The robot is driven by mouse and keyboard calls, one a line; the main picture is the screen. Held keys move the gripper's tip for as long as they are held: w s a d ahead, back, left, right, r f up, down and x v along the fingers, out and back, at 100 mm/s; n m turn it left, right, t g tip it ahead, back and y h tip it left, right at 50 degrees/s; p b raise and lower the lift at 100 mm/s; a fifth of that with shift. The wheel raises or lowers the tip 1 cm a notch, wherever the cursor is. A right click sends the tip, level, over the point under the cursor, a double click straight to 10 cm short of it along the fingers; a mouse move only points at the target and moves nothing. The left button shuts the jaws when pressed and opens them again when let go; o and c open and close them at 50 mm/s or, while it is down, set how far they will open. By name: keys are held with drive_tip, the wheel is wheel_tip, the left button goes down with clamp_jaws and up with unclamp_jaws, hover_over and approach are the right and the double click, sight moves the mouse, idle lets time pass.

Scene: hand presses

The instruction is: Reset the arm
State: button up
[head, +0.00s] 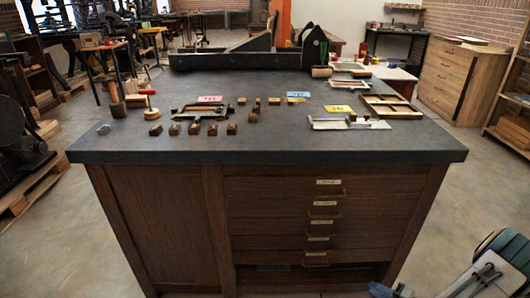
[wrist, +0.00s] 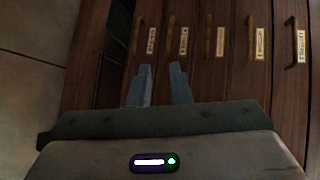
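My gripper (wrist: 161,84) shows in the wrist view with its two grey-blue fingers apart and nothing between them. It is in front of the cabinet's drawer fronts (wrist: 215,60), which appear turned sideways in this view. In the head view only the tips of my gripper (head: 392,291) show at the bottom edge, low before the right side of the cabinet. Part of my arm shows in the lower right corner; the rest of it is out of frame.
The dark-topped cabinet (head: 280,150) fills the middle, with labelled drawers (head: 285,212) shut on its front. Open floor (head: 470,170) lies to the right.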

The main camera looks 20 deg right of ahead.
drive_tip(key=w+d+r+n+g+h+p, duration=0.35)
drive_tip(key=w+r+h+p, duration=0.2)
drive_tip(key=w+r, duration=0.9)
drive_tip(key=w+a+r+n+g+h+p, duration=0.1)
drive_tip(key=a+r+h, duration=0.15)
drive_tip(key=r, duration=0.35)
drive_tip(key=w+a+r+n+g+h+p, duration=0.1)
drive_tip(key=w+a+r+p, duration=0.15)
drive_tip(key=r, duration=0.45)
drive_tip(key=a+r+n+h+p, duration=0.1)
drive_tip(key=a+r, duration=0.2)
drive_tip(key=r, duration=0.3)
drive_tip(key=s+a+r+n+g+y+p, duration=0.1)
drive_tip(key=s+a+r+n+p, duration=0.1)
drive_tip(key=s+a+r, duration=0.4)
drive_tip(key=s+a+r+n+g+y+p, duration=0.1)
drive_tip(key=s+a+r, duration=0.5)
drive_tip(key=a, duration=0.8)
drive_tip(key=s+a+r+n+g+y+p, duration=0.1)
drive_tip(key=s+a+r+n+g+p, duration=0.2)
drive_tip(key=s+a, duration=0.4)
drive_tip(key=a+r+p, duration=0.1)
drive_tip(key=a+r, duration=0.1)
drive_tip(key=a, duration=0.1)
drive_tip(key=shift+a+r+y+p, duration=0.3)
drive_tip(key=shift+r+y+p, duration=0.05)
drive_tip(key=shift+r+y, duration=0.05)
drive_tip(key=shift+s, duration=0.1)
